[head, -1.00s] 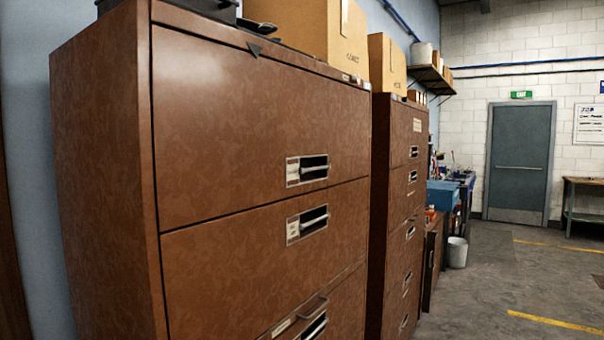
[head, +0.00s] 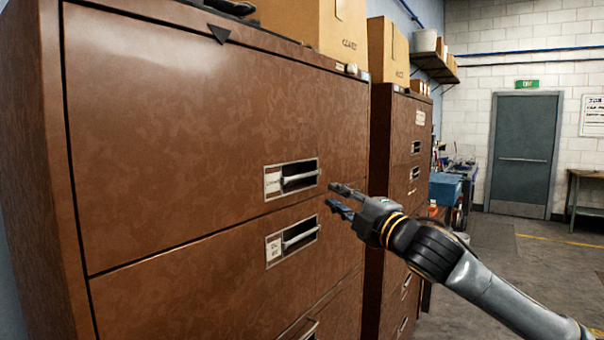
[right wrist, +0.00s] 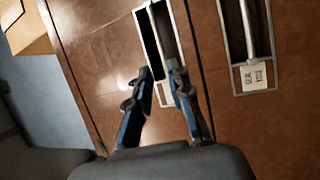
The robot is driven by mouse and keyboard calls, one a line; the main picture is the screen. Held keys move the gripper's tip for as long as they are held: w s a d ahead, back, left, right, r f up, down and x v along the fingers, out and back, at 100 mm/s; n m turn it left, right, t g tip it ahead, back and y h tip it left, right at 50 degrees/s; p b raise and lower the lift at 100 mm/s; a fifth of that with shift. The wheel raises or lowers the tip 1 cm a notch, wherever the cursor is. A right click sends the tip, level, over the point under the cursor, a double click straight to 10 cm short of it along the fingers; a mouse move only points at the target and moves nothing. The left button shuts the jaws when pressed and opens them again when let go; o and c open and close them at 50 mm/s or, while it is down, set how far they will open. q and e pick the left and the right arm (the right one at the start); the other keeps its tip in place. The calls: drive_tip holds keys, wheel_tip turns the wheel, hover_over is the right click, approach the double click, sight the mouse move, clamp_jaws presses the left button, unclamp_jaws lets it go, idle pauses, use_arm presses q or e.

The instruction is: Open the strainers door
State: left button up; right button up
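The brown cabinet in front of me has an upper door (head: 180,130) with a recessed bar handle (head: 299,178) and a small label, too small to read surely. A second door (head: 190,262) below has its own recessed handle (head: 300,239) and label. Both doors are shut. My right gripper (head: 336,196) is open and empty, just right of the upper handle and apart from it in the head view. In the right wrist view its fingertips (right wrist: 158,72) point at the upper handle's recess (right wrist: 153,38); contact cannot be told. My left gripper is not in view.
A second brown cabinet (head: 398,130) stands close beyond the first. Cardboard boxes (head: 310,22) sit on top. Open floor (head: 500,245) lies to the right, toward a grey door (head: 523,150).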

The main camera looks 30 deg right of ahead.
drive_tip(key=p, duration=0.5)
approach(304, 176)
drive_tip(key=w+r, duration=0.1)
drive_tip(key=w, duration=0.1)
drive_tip(key=w+p, duration=0.1)
drive_tip(key=w, duration=0.1)
drive_tip(key=w+p, duration=0.1)
drive_tip(key=w, duration=0.2)
drive_tip(key=w+p, duration=0.1)
drive_tip(key=w, duration=0.1)
drive_tip(key=shift+w+d+r, duration=0.1)
drive_tip(key=shift+w+r, duration=0.25)
drive_tip(key=shift+r, duration=0.05)
drive_tip(key=shift+w+p, duration=0.35)
drive_tip(key=shift+w, duration=0.05)
drive_tip(key=shift+f, duration=0.1)
clamp_jaws()
